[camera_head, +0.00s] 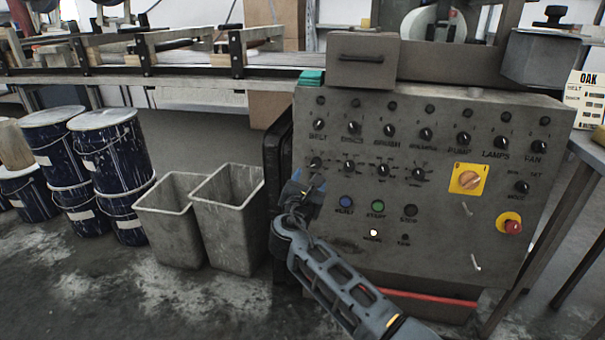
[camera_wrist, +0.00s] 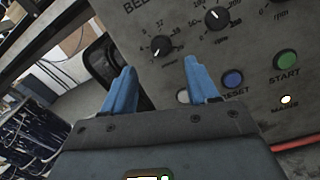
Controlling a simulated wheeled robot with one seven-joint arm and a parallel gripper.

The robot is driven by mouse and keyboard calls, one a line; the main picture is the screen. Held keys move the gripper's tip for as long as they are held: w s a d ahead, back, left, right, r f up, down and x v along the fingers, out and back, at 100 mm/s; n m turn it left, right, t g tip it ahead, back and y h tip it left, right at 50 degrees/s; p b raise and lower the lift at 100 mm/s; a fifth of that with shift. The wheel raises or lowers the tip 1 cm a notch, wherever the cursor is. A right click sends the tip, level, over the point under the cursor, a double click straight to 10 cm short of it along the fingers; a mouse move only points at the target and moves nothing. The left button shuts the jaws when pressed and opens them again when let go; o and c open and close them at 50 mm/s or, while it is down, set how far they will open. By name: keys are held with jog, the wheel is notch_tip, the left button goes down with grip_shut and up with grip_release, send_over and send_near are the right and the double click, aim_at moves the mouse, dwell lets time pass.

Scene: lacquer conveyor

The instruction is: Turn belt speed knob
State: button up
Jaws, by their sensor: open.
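The belt speed knob (camera_wrist: 162,46) is a small black knob with a white pointer mark on the grey control panel (camera_head: 450,235). A numbered dial surrounds it, and part of a "BEL" label shows above. In the head view the knob (camera_head: 316,164) is the leftmost of the second row. My gripper (camera_head: 304,186) is just below it, at the panel's left side. In the wrist view its two blue fingers (camera_wrist: 160,70) are apart with nothing between them. The knob appears beyond and slightly above the fingertip gap. Contact with the panel cannot be told.
A second dial knob (camera_wrist: 217,18), a blue button (camera_wrist: 232,79) and a green START button (camera_wrist: 286,61) are to the right. A red emergency button (camera_head: 512,226) is farther right. Two grey bins (camera_head: 230,220) stand on the floor left of the panel.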

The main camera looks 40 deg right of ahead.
aim_at(316, 163)
jog(key=b+x, duration=0.2)
jog(key=x, duration=0.5)
jog(key=shift+w+d, duration=0.2)
jog(key=shift+d, duration=0.1)
jog(key=c, duration=1)
